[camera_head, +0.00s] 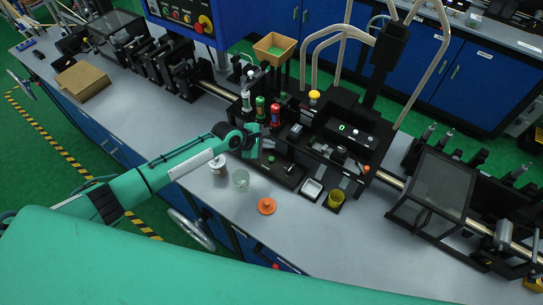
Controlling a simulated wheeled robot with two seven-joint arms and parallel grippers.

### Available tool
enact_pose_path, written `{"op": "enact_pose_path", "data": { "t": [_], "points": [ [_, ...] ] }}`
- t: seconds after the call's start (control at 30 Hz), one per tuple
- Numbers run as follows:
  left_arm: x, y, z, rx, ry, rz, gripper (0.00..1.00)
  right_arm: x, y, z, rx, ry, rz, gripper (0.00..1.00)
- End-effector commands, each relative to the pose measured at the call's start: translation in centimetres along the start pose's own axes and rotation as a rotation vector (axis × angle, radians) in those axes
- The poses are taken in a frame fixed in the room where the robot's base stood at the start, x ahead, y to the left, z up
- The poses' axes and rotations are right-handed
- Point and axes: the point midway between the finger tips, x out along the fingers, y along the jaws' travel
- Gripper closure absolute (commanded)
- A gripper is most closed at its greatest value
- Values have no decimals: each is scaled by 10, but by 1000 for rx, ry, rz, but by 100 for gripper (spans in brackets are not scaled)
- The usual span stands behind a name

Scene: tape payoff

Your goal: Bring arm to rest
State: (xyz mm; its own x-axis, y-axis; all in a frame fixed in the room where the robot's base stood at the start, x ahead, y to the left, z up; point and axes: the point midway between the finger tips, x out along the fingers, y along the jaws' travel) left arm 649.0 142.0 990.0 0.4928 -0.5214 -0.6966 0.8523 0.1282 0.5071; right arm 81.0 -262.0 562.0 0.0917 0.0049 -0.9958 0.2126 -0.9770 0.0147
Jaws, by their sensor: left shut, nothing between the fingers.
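My left arm is green and reaches in from the left over the grey bench. Its gripper (258,148) is shut and empty. It is above the bench near the front left edge of the black fixture (333,115), close to the row of small bottles. I cannot tell whether it touches the fixture. My right gripper is out of view.
A cardboard box (82,81) is at the left. Pale curved tubes (308,55) rise behind.

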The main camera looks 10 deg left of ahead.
Motion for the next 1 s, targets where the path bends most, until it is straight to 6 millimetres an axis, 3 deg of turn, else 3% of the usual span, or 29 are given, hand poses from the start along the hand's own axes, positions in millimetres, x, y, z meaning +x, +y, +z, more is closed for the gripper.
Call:
{"op": "enact_pose_path", "data": {
  "t": [0.37, 0.47, 0.73, 0.87, 1.0],
  "points": [
    [0, -1, 0, 3, 0, -1, 100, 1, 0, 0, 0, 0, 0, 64],
    [1, -12, 8, 45, -7, -14, 100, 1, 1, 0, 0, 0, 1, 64],
    [-15, -95, 66, 486, -53, -90, 100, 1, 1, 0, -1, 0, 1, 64],
    [-37, -130, 86, 737, -51, -112, 100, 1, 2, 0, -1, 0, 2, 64],
    [-70, -159, 94, 988, -21, -142, 100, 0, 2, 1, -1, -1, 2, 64]
  ]
}}
